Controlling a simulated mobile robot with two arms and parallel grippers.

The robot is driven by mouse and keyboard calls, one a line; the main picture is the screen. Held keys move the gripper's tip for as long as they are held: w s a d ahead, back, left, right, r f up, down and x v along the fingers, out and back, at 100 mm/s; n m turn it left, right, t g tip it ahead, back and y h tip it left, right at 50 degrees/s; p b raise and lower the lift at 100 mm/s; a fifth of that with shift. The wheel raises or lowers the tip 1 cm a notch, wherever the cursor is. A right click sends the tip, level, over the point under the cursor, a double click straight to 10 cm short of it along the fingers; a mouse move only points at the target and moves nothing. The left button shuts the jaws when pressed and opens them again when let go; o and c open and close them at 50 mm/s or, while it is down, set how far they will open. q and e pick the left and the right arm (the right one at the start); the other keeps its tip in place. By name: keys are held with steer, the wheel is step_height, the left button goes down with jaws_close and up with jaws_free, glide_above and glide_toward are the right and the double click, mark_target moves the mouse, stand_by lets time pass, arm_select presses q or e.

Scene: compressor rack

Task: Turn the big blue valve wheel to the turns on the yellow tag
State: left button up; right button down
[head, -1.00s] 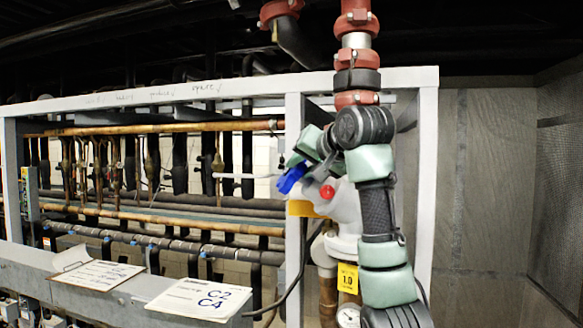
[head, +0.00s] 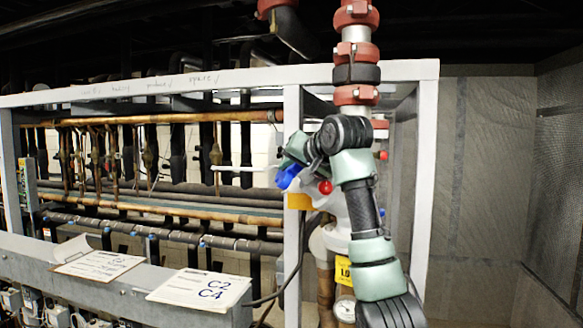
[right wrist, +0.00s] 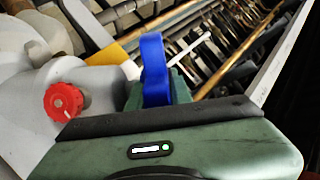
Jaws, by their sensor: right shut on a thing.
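The blue valve wheel (head: 288,176) shows only in part in the head view, beside the grey frame post. In the right wrist view its blue rim (right wrist: 154,70) stands upright, nearly edge-on, at the green fingers. My right gripper (head: 290,160) is shut on this rim; its fingers (right wrist: 156,98) are partly hidden behind the gripper body. The yellow tag (head: 343,271) hangs below, by the white valve body. My right arm covers part of it; the figure on it looks like 1.0. My left gripper is not in view.
A red knob (head: 325,187) sits close to the wheel; it also shows in the right wrist view (right wrist: 63,102). The grey frame post (head: 292,235) stands just left of the tag. A gauge (head: 345,309) is below. A clipboard (head: 98,266) and C2/C4 sheet (head: 200,290) lie left.

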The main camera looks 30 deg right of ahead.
steer(key=shift+r+y, duration=0.25)
steer(key=shift+y, duration=0.15)
steer(key=shift+f+n+g+y, duration=0.15)
steer(key=shift+n+g+y, duration=0.45)
steer(key=shift+g+y, duration=0.3)
steer(key=c, duration=1.6)
jaws_free()
steer(key=shift+o, duration=0.2)
steer(key=shift+w+f, duration=0.1)
steer(key=b+v, duration=0.3)
steer(key=v, duration=0.3)
steer(key=shift+s+r, duration=0.2)
steer(key=shift+s, duration=0.05)
steer(key=shift+s+r, duration=0.35)
steer(key=shift+s, duration=0.1)
